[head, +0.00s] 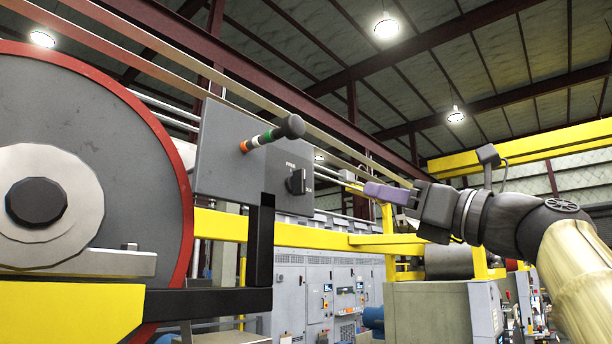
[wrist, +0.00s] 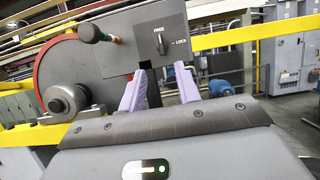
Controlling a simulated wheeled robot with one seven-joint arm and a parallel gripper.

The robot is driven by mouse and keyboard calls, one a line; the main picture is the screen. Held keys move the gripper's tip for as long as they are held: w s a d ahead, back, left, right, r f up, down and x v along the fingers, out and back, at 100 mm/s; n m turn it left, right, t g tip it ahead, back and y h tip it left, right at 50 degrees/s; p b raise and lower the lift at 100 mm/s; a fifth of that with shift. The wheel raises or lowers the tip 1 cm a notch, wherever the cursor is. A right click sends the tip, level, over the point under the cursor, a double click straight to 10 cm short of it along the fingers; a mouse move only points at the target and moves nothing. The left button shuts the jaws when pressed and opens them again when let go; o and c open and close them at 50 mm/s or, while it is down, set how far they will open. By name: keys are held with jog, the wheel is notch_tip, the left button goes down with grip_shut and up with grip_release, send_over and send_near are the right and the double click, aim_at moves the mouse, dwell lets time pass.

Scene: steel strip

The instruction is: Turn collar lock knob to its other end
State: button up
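The collar lock knob (head: 296,182) is a small black knob on a dark plate of the grey panel (head: 222,150), with a FREE mark above and a LOCK mark to its right. In the wrist view the knob (wrist: 162,43) stands upright, its handle in line with FREE. My gripper (head: 372,190) is to the right of the panel in the head view, apart from the knob. In the wrist view its two purple fingers (wrist: 160,72) are spread with a gap and nothing between them, below the knob in the picture.
A lever with orange, white and green bands and a black ball end (head: 291,126) sticks out from the panel, up and left of the knob. A large red-rimmed reel (head: 120,110) stands at left. A yellow rail (head: 335,241) runs behind the panel.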

aim_at(305, 173)
jog(key=p+x, duration=0.4)
jog(key=x, duration=0.4)
jog(key=p+x, duration=0.5)
jog(key=x, duration=0.3)
jog(key=shift+w+a+r+p, duration=0.1)
jog(key=shift+a+r+p, duration=0.05)
jog(key=shift+r+p, duration=0.2)
jog(key=shift+w+a, duration=0.35)
grip_shut()
